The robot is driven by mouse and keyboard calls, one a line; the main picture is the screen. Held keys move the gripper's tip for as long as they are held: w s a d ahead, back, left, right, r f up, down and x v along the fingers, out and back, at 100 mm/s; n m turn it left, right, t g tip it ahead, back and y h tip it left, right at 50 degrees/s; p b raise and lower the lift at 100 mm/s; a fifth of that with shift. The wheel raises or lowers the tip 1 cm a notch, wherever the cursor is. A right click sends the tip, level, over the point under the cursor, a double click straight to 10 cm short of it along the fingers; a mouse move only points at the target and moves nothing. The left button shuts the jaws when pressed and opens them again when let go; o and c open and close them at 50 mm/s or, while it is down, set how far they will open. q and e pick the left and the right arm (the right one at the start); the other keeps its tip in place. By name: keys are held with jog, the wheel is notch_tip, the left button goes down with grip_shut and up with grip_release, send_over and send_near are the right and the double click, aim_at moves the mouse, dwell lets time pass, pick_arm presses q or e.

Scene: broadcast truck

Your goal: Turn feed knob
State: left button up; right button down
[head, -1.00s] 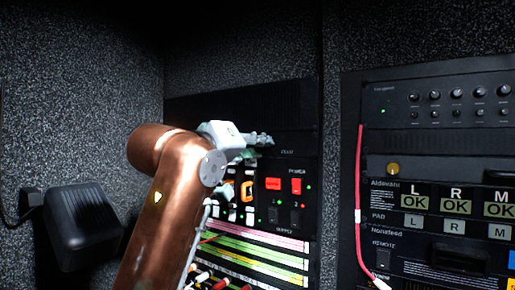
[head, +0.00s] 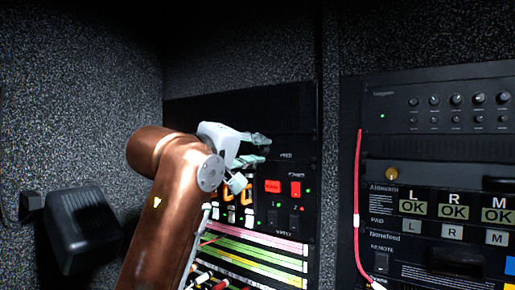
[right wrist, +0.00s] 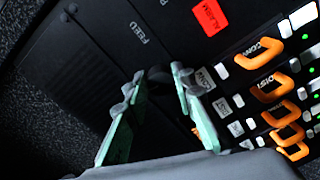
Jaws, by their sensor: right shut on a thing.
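The feed knob (right wrist: 158,74) is a small dark round shape on the black panel, just below the "FEED" lettering in the right wrist view. My right gripper (right wrist: 156,85) has its two pale green fingers on either side of the knob and is shut on it. The fingers hide part of the knob. In the head view my right gripper (head: 264,149) reaches the upper part of the panel (head: 292,168), and the knob cannot be made out there. My left gripper is not in view.
Several orange-handled switches (right wrist: 259,52) sit close beside my gripper. A red cable (head: 358,200) hangs at the right rack. A black box (head: 80,217) is on the left wall.

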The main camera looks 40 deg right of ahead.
jog(key=n, duration=0.5)
jog(key=shift+r+p, duration=0.15)
jog(key=shift+p, duration=0.25)
jog(key=shift+n, duration=2.4)
jog(key=c, duration=1.6)
grip_release()
jog(key=shift+g, duration=0.4)
jog(key=v, duration=1.2)
jog(key=shift+a, duration=0.1)
